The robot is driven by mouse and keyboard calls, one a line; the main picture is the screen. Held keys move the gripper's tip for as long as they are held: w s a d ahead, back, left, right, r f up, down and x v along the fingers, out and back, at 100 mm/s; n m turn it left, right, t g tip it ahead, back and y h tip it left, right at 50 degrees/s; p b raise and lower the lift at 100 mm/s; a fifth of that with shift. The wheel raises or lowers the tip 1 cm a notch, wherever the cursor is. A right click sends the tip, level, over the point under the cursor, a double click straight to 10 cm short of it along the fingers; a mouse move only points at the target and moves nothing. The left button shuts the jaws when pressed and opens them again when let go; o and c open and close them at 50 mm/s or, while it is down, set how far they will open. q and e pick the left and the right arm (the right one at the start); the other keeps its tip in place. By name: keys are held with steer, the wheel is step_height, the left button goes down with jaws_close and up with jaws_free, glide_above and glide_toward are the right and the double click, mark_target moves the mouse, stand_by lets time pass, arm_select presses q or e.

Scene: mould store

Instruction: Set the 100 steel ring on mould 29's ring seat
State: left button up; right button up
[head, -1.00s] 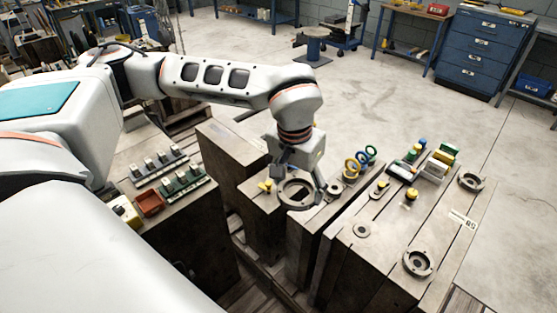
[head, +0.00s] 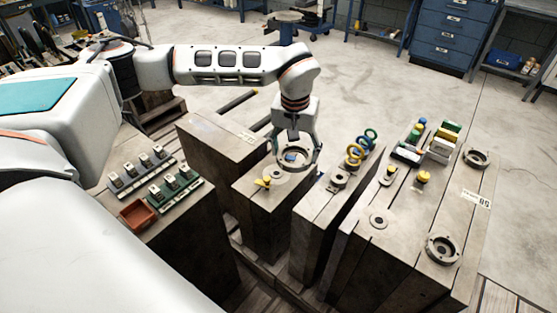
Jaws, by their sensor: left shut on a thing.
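My left gripper (head: 297,143) points down and is shut on a grey steel ring (head: 314,163). It holds the ring over the far right part of a block-shaped mould (head: 262,207). I cannot tell how high the ring is above that mould. A small round seat (head: 275,174) shows on the mould's top, left of and nearer than the ring. A blue patch shows through the ring. Other grey rings sit on the right-hand moulds, one at the near side (head: 442,250) and one at the far side (head: 476,158). I cannot read a 29 on any mould. My right gripper is not in view.
A yellow fitting (head: 263,183) stands beside the seat. The neighbouring mould carries yellow and blue rings (head: 355,153) and a collar (head: 339,180). A tag (head: 477,199), bottles and boxes lie on the right moulds. A red tray (head: 138,213) and clamp racks are at left.

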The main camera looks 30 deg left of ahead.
arm_select(q)
steer(key=w+a+f+n+b, duration=0.1)
steer(key=w+a+f+b, duration=0.1)
steer(key=w+a+f, duration=0.1)
steer(key=w+a+f+n+b, duration=0.2)
steer(key=w+a+f, duration=0.2)
steer(key=f, duration=0.4)
steer(key=w+a+f+n+b, duration=0.1)
steer(key=w+a+f, duration=0.2)
steer(key=a+f, duration=0.2)
steer(key=shift+w+a+f+n+g+y+b, duration=0.25)
steer(key=shift+a+f+n+g+y+b, duration=0.05)
steer(key=shift+f+b, duration=0.1)
steer(key=shift+w+a+f, duration=0.15)
steer(key=shift+a+f, duration=0.1)
steer(key=shift+a, duration=0.1)
steer(key=shift+f+b, duration=0.5)
steer(key=shift+f, duration=0.35)
steer(key=shift+f+b, duration=0.4)
steer(key=shift+f, duration=0.35)
steer(key=shift+f+b, duration=0.45)
steer(key=shift+f, duration=0.4)
steer(key=shift+r, duration=0.1)
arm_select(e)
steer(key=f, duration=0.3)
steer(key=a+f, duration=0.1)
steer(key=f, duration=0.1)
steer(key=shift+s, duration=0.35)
